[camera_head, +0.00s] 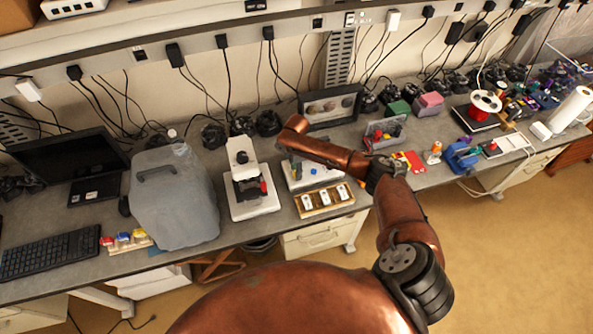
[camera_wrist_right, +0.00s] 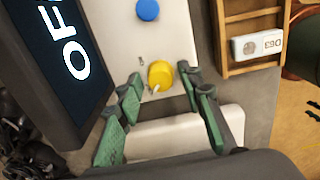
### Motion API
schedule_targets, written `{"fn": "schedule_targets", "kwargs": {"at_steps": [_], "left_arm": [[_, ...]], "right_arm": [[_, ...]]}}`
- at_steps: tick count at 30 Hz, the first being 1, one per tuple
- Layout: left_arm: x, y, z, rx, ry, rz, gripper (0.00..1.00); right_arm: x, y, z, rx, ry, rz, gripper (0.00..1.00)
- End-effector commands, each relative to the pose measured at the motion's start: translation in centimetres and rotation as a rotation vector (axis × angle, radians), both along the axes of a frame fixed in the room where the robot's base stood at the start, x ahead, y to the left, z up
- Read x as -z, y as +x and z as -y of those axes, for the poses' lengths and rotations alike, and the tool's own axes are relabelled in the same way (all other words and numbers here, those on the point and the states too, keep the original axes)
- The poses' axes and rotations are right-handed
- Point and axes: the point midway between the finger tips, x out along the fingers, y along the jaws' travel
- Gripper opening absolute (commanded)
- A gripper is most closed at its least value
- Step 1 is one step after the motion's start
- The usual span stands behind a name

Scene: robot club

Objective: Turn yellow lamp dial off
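The yellow lamp dial (camera_wrist_right: 160,75) sits on a white panel (camera_wrist_right: 168,40) in the right wrist view. Its small pale pointer points toward the lower left of that picture. A blue dial (camera_wrist_right: 148,10) is farther up the same panel; it also shows in the head view (camera_head: 314,170). My right gripper (camera_wrist_right: 160,84) is open, its green fingers on either side of the yellow dial. Whether they touch it I cannot tell. In the head view my copper right arm hides the yellow dial and the gripper. My left gripper is not in view.
A dark screen (camera_wrist_right: 62,50) with large white letters "OF", cut off, stands left of the panel. A wooden tray (camera_wrist_right: 228,45) with white labelled pieces is to the right. In the head view, a microscope (camera_head: 245,165) and grey jug (camera_head: 172,205) stand left of the arm.

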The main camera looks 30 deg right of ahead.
Motion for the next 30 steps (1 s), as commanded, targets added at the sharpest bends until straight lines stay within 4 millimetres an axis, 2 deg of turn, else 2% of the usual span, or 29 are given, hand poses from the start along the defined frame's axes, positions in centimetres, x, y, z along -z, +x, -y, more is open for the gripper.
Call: {"fn": "schedule_targets", "kwargs": {"at_steps": [10,14,24,30], "left_arm": [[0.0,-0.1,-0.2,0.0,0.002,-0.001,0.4],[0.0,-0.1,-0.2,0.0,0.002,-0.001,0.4],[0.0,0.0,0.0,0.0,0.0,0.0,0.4],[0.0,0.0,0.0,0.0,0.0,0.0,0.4]], "right_arm": [[-0.1,0.0,0.0,0.001,0.0,-0.001,0.41],[-1.1,0.0,0.0,0.0,0.001,0.001,0.41],[-7.9,0.1,0.0,-0.001,0.001,0.002,0.41],[-10.8,0.0,0.1,0.0,0.0,0.0,0.41]]}}
